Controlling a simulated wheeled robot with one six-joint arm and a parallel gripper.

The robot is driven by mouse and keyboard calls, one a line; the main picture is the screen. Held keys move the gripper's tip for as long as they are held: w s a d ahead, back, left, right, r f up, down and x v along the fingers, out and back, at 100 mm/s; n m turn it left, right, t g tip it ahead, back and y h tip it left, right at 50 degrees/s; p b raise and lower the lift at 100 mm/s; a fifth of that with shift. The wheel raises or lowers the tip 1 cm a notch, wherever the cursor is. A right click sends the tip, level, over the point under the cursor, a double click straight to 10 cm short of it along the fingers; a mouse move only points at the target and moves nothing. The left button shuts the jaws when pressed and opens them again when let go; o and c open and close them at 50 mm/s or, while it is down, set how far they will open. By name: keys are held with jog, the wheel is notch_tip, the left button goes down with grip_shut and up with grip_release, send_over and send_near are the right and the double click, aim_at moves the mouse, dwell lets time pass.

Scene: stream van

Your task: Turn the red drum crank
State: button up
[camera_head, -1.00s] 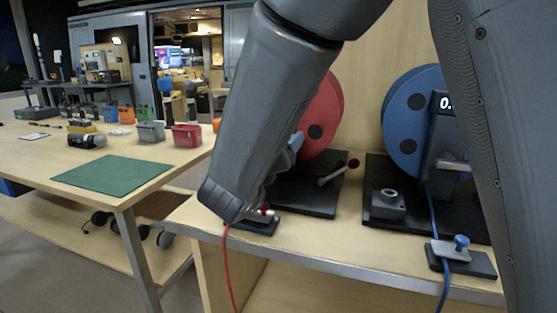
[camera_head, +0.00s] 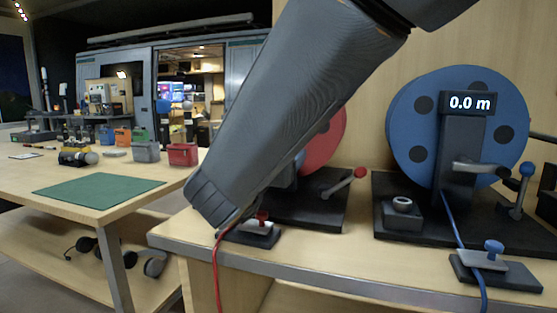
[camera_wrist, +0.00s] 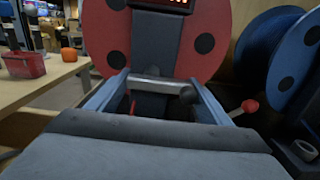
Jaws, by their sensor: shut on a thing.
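The red drum (camera_wrist: 105,40) fills the top of the wrist view; in the head view my arm hides most of it, leaving its right edge (camera_head: 327,140). The red knob also shows in the wrist view (camera_wrist: 250,105), right of and outside my jaws. My gripper (camera_wrist: 160,82) is in front of the drum, its blue-grey fingers at both ends of a horizontal grey bar (camera_wrist: 153,86), and is shut on it. My arm hides the gripper in the head view.
A blue drum (camera_head: 420,100) with a display reading 0.0 m stands at the right. A red-knobbed clamp (camera_head: 258,230) holds the red cable (camera_head: 217,262) at the bench front. A table with a green mat (camera_head: 98,190) and a red bin (camera_head: 183,154) is at the left.

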jog(key=shift+r, duration=0.1)
jog(key=o, duration=1)
jog(key=shift+o, duration=0.2)
jog(key=shift+s+a, duration=0.1)
jog(key=v, duration=0.7)
jog(key=shift+s+p, duration=0.3)
jog(key=shift+p, duration=0.15)
jog(key=shift+a, duration=0.1)
